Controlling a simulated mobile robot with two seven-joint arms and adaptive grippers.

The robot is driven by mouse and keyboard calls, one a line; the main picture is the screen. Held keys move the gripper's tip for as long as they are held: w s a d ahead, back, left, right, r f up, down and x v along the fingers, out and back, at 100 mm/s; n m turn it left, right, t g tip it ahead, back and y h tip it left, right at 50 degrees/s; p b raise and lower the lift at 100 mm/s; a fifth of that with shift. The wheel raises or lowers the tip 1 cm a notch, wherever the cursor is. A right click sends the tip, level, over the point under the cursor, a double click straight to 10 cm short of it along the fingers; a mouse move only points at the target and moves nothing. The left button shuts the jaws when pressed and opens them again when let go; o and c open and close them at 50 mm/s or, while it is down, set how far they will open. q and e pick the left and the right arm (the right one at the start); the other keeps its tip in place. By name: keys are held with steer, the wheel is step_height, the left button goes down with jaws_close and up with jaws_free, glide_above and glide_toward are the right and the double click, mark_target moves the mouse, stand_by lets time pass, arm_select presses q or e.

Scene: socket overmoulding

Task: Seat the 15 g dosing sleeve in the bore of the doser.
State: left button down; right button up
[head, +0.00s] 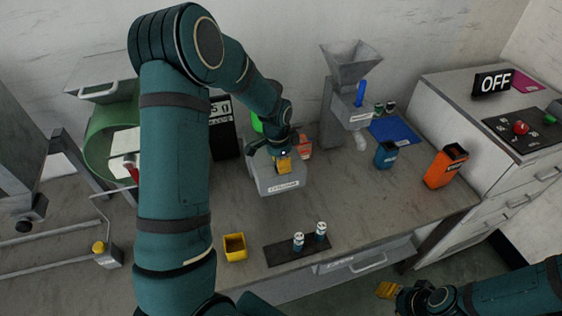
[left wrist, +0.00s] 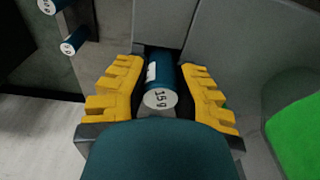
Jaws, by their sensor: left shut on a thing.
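My left gripper (head: 283,165) has yellow fingers and is at the grey box (head: 282,187) with a white label in the middle of the table. In the left wrist view, the left gripper (left wrist: 162,95) is shut on a dark blue sleeve (left wrist: 160,92) whose white end reads "15 g". The sleeve's far end is hidden, so I cannot tell whether it is in a bore. A grey machine with a hopper (head: 352,65) and a blue lever stands behind to the right; I cannot tell which unit is the doser. My right gripper (head: 388,290) is at the lower right, its opening unclear.
Two white-topped sleeves stand on a black tray (head: 283,254) at the front. A yellow bin (head: 235,247) is left of it. A blue mat (head: 408,128), blue container (head: 386,155) and orange container (head: 446,166) are right. The table between tray and containers is clear.

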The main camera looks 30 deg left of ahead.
arm_select(q)
steer(key=shift+f, duration=0.1)
steer(key=shift+f, duration=0.15)
steer(key=c, duration=0.9)
jaws_free()
steer(key=shift+r, duration=0.2)
